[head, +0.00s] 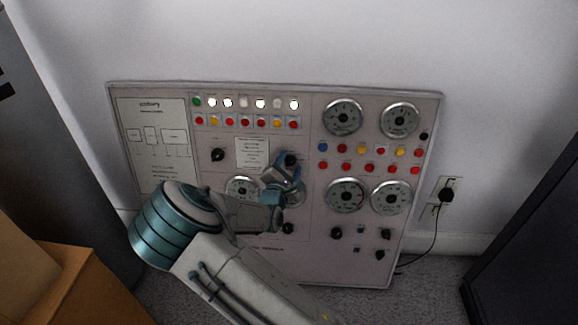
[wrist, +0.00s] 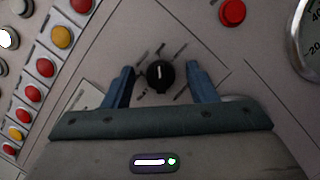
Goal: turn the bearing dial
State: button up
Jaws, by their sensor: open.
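A black rotary dial (wrist: 160,76) with a white pointer line shows in the wrist view, with printed marks fanned around it on the grey panel. Its pointer stands almost upright in that view. My gripper (wrist: 160,82) is open, with one blue finger on each side of the dial and a visible gap to each. I cannot tell how deep the fingers reach around it. In the head view my gripper (head: 287,168) is at the panel's middle and partly hides this dial (head: 291,159). I cannot read a label that names it the bearing dial.
The panel (head: 262,268) leans on the wall and carries round gauges (head: 343,118), rows of coloured buttons (head: 261,122) and other black knobs (head: 218,154). A plugged cable (head: 446,195) is at right. A cardboard box (head: 85,285) and dark cabinets flank the space.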

jog(key=c, duration=1)
jog(key=shift+r+n+p, duration=0.1)
jog(key=shift+n+p, duration=0.3)
jog(key=shift+p, duration=0.15)
jog(key=shift+r+n+y+p, duration=0.1)
jog(key=shift+n+y+p, duration=0.2)
jog(key=shift+n+p, duration=0.45)
jog(key=n+p, duration=0.2)
jog(key=p, duration=0.1)
jog(key=shift+n+t+y, duration=0.35)
jog(key=shift+t+y, duration=0.05)
jog(key=n+y+p, duration=0.1)
jog(key=n+p, duration=0.2)
jog(key=shift+n+p, duration=0.3)
jog(key=shift+p, duration=0.05)
jog(key=shift+n+t+y+p, duration=0.4)
jog(key=shift+n+y+p, duration=0.1)
jog(key=shift+n+p, duration=0.45)
jog(key=shift+f+n, duration=0.2)
jog(key=shift+n, duration=0.05)
